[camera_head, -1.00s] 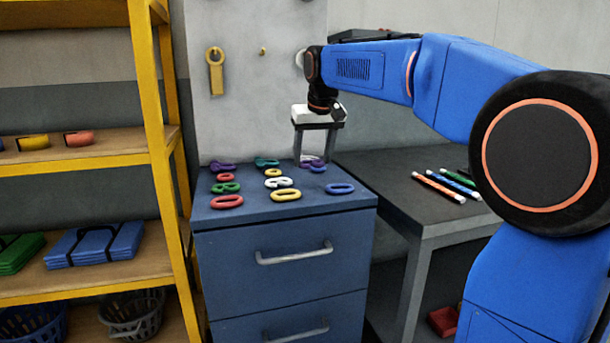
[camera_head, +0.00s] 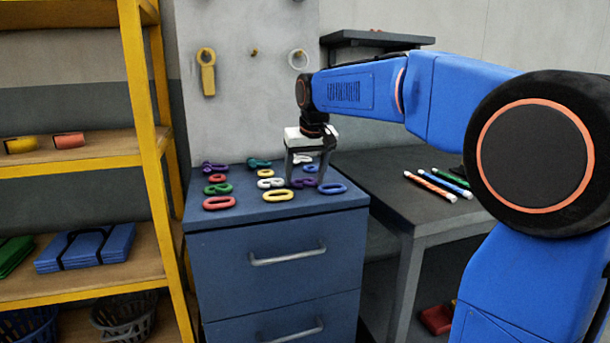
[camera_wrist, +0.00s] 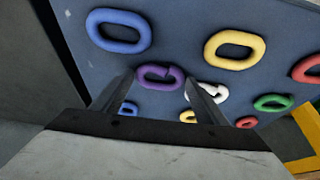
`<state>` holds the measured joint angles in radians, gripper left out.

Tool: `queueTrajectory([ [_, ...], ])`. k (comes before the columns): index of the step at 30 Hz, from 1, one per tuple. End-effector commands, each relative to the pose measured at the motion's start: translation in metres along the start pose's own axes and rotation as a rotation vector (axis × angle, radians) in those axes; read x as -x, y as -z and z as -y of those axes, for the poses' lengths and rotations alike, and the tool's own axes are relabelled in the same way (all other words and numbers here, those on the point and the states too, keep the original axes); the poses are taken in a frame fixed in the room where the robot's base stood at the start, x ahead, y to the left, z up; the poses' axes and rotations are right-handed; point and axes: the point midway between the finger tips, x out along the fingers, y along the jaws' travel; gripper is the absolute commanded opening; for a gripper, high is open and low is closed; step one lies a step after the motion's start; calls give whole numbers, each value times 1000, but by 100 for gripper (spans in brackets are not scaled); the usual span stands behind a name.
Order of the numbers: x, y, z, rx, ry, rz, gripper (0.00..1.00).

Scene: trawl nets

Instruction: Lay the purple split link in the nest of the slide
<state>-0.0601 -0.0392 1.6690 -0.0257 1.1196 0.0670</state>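The purple split link (camera_head: 303,183) is between the two fingertips of my gripper (camera_head: 305,181), over the top of the blue cabinet, in its right part. In the wrist view the link (camera_wrist: 160,77) spans the space between the fingertips (camera_wrist: 162,78), its ends against them, so my gripper looks shut on it lengthwise. A small split shows in its ring. The link is beside a white link (camera_wrist: 208,92); how far it is above the cabinet top is hard to tell. I cannot make out a slide with a nest.
Several coloured links lie in rows on the cabinet top (camera_head: 240,214), including a blue one (camera_head: 332,188) and a yellow one (camera_head: 278,195). Shackles lie at its back edge. A grey table (camera_head: 385,200) with striped rods stands right; yellow shelving (camera_head: 150,150) stands left.

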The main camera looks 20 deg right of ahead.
Motion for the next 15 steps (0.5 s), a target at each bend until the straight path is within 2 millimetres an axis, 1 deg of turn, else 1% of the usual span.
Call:
queueTrajectory([
  [10,3,1,0,0,0,-1,67],
  [13,12,1,0,0,0,-1,67],
  [15,23,2,0,0,0,-3,67],
])
